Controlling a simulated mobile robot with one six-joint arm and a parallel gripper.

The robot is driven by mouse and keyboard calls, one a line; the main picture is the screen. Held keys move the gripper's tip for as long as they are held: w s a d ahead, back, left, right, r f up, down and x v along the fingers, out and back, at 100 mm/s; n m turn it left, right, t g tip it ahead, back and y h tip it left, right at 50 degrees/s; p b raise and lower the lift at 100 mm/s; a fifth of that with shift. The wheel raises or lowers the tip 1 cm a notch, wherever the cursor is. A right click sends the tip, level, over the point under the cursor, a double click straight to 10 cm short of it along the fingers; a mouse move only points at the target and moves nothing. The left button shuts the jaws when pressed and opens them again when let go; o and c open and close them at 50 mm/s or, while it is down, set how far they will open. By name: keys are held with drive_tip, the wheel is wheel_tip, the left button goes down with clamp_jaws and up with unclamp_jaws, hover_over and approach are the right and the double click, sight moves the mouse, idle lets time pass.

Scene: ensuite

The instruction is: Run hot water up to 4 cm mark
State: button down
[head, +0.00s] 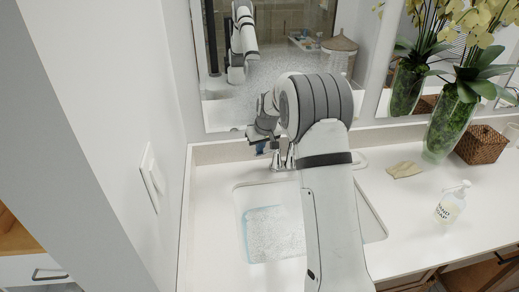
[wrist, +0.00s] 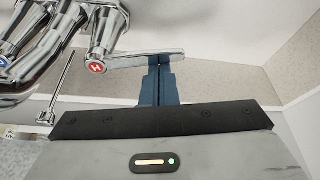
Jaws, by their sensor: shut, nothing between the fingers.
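The hot tap handle (wrist: 97,66), chrome with a red H cap, shows in the wrist view with its lever (wrist: 150,58) pointing right. My gripper (wrist: 160,68) has its blue fingers shut and empty, with the tips at the lever's outer part; I cannot tell if they touch. In the head view my gripper (head: 262,148) is just left of the chrome faucet (head: 282,155), behind the sink. The white sink (head: 240,215) is partly hidden by my arm. A pale, speckled patch with light blue edges (head: 272,235) shows inside it. No 4 cm mark is readable.
The cold handle (wrist: 5,60) with a blue cap is left of the hot one. A wall (head: 120,150) stands close on the left. A soap bottle (head: 451,202), a beige cloth (head: 404,169), a glass vase (head: 447,125) and a wicker basket (head: 481,145) stand right.

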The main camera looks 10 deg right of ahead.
drive_tip(key=p+v, duration=0.3)
drive_tip(key=v, duration=0.7)
drive_tip(key=shift+p, duration=0.35)
idle(0.5)
idle(6.2)
